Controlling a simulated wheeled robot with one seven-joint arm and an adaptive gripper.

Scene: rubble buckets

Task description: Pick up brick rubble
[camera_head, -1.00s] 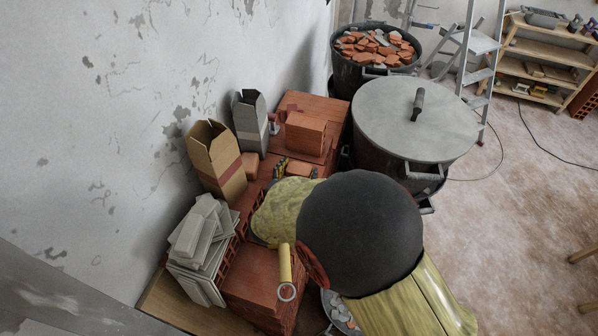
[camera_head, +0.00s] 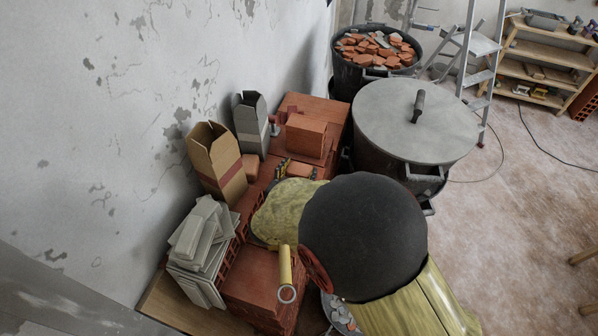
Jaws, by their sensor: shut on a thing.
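Broken brick rubble (camera_head: 375,45) fills a black bucket (camera_head: 352,75) at the top centre. My arm's big dark round joint and yellow link cover the lower middle. My gripper is not to be made out; it is hidden behind my arm or outside the picture. What it holds does not show. Below the dark joint, part of a container with grey and reddish rubble (camera_head: 341,312) shows, mostly covered by my arm.
A large lidded grey drum (camera_head: 415,115) stands right of a brick stack (camera_head: 262,290). On the stack are open cartons (camera_head: 217,170), grey tiles (camera_head: 200,245) and a brick block (camera_head: 306,137). A ladder (camera_head: 480,50) and shelf (camera_head: 540,65) stand behind. The floor at right is mostly clear.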

